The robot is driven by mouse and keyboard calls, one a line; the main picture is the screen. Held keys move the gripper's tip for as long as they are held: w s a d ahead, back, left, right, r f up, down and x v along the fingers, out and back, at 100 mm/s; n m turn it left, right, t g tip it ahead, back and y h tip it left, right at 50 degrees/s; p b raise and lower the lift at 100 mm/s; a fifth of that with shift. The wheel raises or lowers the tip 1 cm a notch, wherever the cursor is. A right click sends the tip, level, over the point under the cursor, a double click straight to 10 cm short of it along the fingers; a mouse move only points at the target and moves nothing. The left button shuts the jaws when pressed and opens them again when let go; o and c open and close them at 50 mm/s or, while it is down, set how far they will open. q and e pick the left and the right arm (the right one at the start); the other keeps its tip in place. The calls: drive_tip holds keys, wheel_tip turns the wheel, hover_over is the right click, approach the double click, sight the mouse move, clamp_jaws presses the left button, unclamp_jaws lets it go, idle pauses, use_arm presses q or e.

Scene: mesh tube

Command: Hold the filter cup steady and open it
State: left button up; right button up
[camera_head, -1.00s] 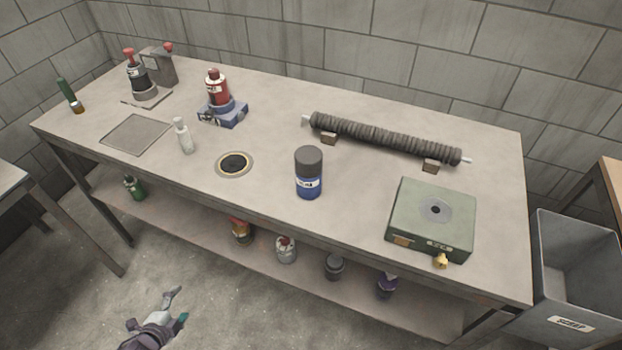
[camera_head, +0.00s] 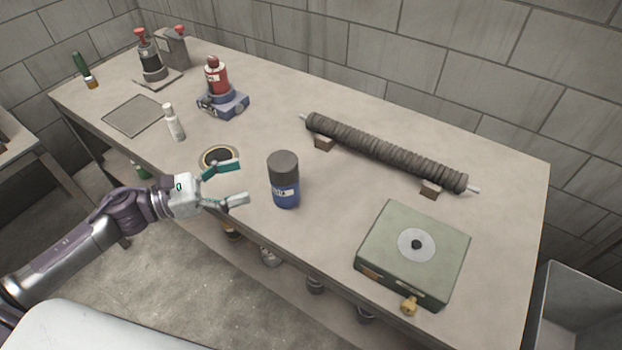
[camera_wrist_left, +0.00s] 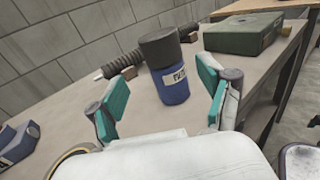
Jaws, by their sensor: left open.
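The filter cup (camera_head: 285,190) is a blue cylinder with a white label and a dark grey lid (camera_head: 283,163). It stands upright on the workbench (camera_head: 330,245) near the front edge. My left gripper (camera_head: 241,183) is open, to the left of the cup and apart from it, with nothing between its fingers. In the left wrist view the cup (camera_wrist_left: 173,86) stands ahead, framed between the two teal-padded fingers (camera_wrist_left: 163,98). My right gripper is not in view.
A ring-shaped fixture (camera_head: 207,159) lies partly behind the left gripper. A green box (camera_head: 440,255) with a round plate stands to the right. A ribbed tube (camera_head: 385,152) rests on blocks behind. A white bottle (camera_head: 174,122) and a red-topped device (camera_head: 217,78) stand to the left.

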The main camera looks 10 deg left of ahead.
sight(295, 167)
use_arm(q)
drive_tip(key=p+x, duration=0.1)
drive_tip(key=x, duration=0.5)
drive_tip(key=shift+w+d+r+p, duration=0.1)
drive_tip(key=shift+w+d+p, duration=0.1)
drive_tip(key=shift+p, duration=0.1)
drive_tip(key=x, duration=0.2)
drive_tip(key=p+x, duration=0.2)
drive_tip(key=x, duration=0.1)
drive_tip(key=shift+d+f, duration=0.3)
drive_tip(key=shift+d, duration=0.1)
clamp_jaws()
